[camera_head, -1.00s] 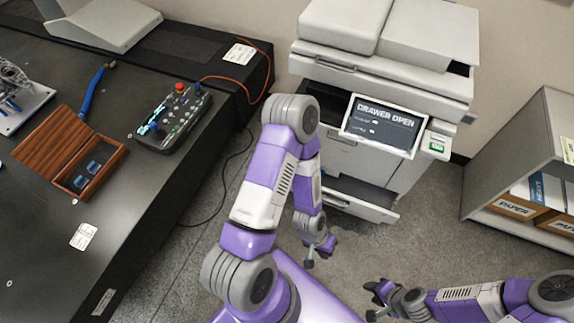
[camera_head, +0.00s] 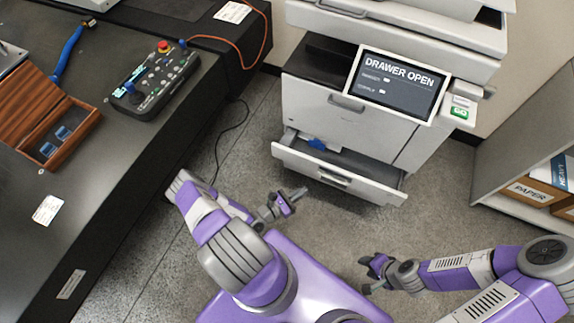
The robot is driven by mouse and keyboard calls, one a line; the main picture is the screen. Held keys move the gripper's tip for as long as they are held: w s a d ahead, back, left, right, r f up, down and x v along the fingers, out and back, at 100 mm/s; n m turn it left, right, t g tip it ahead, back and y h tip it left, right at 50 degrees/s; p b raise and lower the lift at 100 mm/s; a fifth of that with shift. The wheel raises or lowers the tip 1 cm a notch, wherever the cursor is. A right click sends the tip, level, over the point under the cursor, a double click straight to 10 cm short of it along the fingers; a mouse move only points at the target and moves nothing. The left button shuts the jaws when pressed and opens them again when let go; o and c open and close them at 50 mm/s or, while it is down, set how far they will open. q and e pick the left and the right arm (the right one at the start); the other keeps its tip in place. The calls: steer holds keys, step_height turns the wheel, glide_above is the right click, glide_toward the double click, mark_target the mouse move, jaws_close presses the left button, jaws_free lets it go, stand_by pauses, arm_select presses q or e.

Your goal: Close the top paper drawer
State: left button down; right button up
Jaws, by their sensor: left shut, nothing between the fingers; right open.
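The printer (camera_head: 345,125) stands ahead of me, and its screen (camera_head: 398,83) reads "DRAWER OPEN". One paper drawer (camera_head: 300,168) is pulled out low on the printer, with a handle (camera_head: 333,178) on its front. A small blue item (camera_head: 317,144) shows inside it. The panel above it, with its own handle (camera_head: 347,103), is flush with the body. My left gripper (camera_head: 298,193) is shut and empty, in front of the drawer and below its front in the picture, apparently apart from it. My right gripper (camera_head: 370,278) is open and empty, farther from the printer, at lower right.
A dark table (camera_head: 110,180) on the left holds a control box (camera_head: 155,82) and an open wooden case (camera_head: 45,120). A grey shelf (camera_head: 485,170) with paper boxes (camera_head: 535,193) stands at right. The floor before the drawer is clear; a thin black cable lies at left.

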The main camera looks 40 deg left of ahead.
arm_select(q)
steer(key=s+a+f+n+y+b, duration=0.1)
steer(key=a+f+n+y, duration=0.2)
steer(key=a+y, duration=0.2)
steer(key=s+a+f+n+y, duration=0.2)
steer(key=a+n+y, duration=0.15)
steer(key=a, duration=0.25)
steer(key=y+b, duration=0.1)
steer(key=b, duration=0.4)
glide_toward(290, 153)
steer(key=shift+m, duration=0.25)
steer(key=x, duration=0.5)
steer(key=shift+w+f, duration=0.15)
steer(key=shift+f, duration=0.2)
steer(key=shift+x, duration=0.8)
arm_select(e)
step_height(290, 153, down, 7)
arm_select(q)
steer(key=shift+r, duration=0.2)
arm_select(e)
steer(key=shift+r, duration=0.1)
